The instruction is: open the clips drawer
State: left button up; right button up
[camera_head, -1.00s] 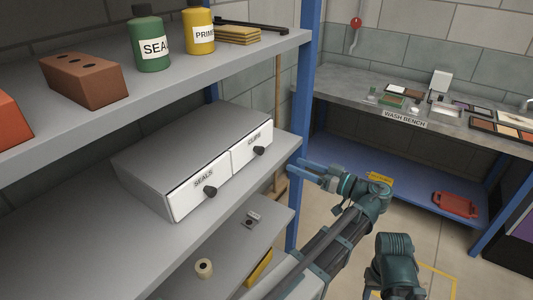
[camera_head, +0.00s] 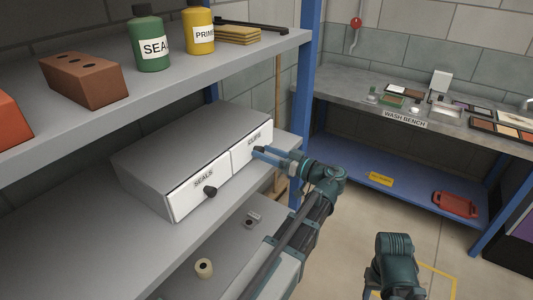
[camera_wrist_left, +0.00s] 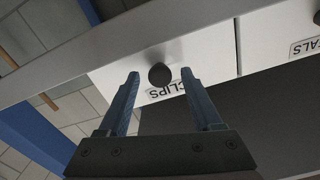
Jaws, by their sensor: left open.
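The clips drawer (camera_head: 245,150) is the right one of two white drawer fronts in a grey cabinet (camera_head: 185,140) on the middle shelf. It looks shut, level with the seals drawer (camera_head: 188,197) beside it. My left gripper (camera_head: 262,152) is in front of the clips drawer and hides its knob in the head view. In the left wrist view, the dark round knob (camera_wrist_left: 159,75) sits between the tips of the open left gripper (camera_wrist_left: 160,85), with a gap on both sides. The fingers do not touch it. My right gripper is out of view; a piece of my arm shows at the bottom.
A blue shelf post (camera_head: 306,70) stands just right of the cabinet. The upper shelf holds a brick (camera_head: 83,80), a green bottle (camera_head: 149,42) and a yellow bottle (camera_head: 198,30). A lower shelf lies beneath, with a small roll (camera_head: 204,268).

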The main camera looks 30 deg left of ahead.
pick_arm(q)
grip_shut()
dwell(1.4)
